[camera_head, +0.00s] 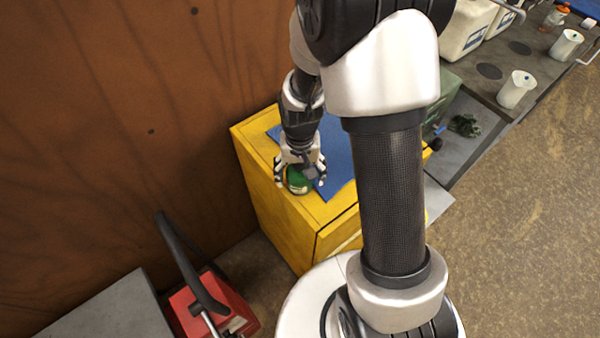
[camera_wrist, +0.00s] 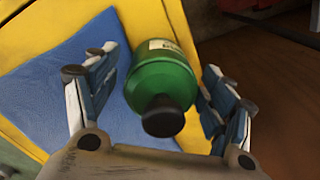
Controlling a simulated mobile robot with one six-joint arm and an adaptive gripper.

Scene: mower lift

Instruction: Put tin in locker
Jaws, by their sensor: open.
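A green tin (camera_head: 298,181) with a pale label stands on top of the yellow locker (camera_head: 283,227), near the edge of a blue mat (camera_head: 338,160). In the wrist view the tin (camera_wrist: 163,78) shows its dark cap towards the camera. My gripper (camera_head: 300,177) is at the tin, with its fingers on either side. In the wrist view my gripper (camera_wrist: 150,85) is open, with gaps between the tin and the fingers. Most of the locker's front is hidden behind my arm, so I cannot tell whether its door is open.
A brown wooden wall (camera_head: 120,120) stands close beside the locker. A red machine with a black handle (camera_head: 213,303) is at the lower left, next to a grey surface (camera_head: 105,310). A bench (camera_head: 500,65) holds white containers and cups (camera_head: 516,89). The floor at right is clear.

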